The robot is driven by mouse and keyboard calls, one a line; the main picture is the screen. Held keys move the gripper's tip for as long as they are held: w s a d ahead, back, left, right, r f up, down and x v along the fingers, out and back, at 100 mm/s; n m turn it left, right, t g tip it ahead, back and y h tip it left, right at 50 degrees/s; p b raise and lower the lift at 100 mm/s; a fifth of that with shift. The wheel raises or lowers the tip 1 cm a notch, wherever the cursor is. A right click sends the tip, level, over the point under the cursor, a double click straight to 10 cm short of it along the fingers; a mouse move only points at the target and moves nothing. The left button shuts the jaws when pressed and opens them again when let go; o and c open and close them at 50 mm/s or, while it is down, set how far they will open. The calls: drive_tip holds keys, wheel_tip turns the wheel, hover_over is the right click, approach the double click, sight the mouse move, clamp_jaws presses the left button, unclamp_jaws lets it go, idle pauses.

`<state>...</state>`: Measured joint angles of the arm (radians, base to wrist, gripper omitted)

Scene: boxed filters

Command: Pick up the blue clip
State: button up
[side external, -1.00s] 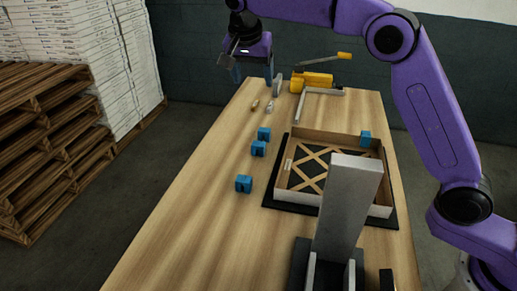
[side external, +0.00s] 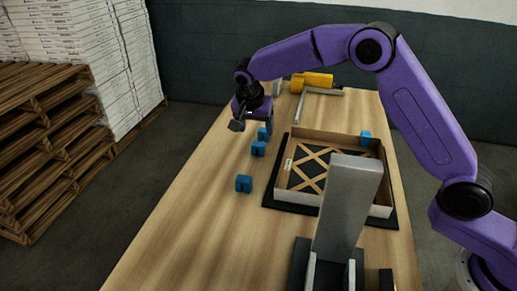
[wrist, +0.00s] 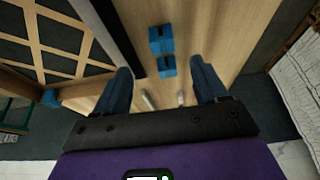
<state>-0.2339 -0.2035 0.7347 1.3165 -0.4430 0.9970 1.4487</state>
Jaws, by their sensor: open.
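Several blue clips show in the side view. Three stand on the table left of the framed box: a far clip (side external: 264,134), a middle clip (side external: 258,148) and a near clip (side external: 244,183). Another clip (side external: 365,138) sits at the box's far right corner. My gripper (side external: 253,125) is open and empty, above the table by the far clip. In the wrist view, the far clip (wrist: 167,66) shows between the fingers of my gripper (wrist: 160,68), with the middle clip (wrist: 161,38) just above it in the picture.
The cardboard frame box (side external: 281,178) with a lattice lies on a black mat at the right of the table. A grey upright block (side external: 347,205) stands in front. A yellow tool (side external: 312,80) lies at the far end. The table's left front is clear.

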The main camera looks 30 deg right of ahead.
sight(258, 143)
drive_tip(key=x, duration=0.5)
drive_tip(key=shift+f, duration=0.2)
drive_tip(key=shift+w+x, duration=0.15)
drive_tip(key=shift+x, duration=1.15)
drive_tip(key=shift+w+x, duration=0.15)
drive_tip(key=shift+x, duration=1.15)
drive_tip(key=shift+d+r, duration=0.1)
drive_tip(key=shift+c, duration=0.3)
drive_tip(key=c, duration=1)
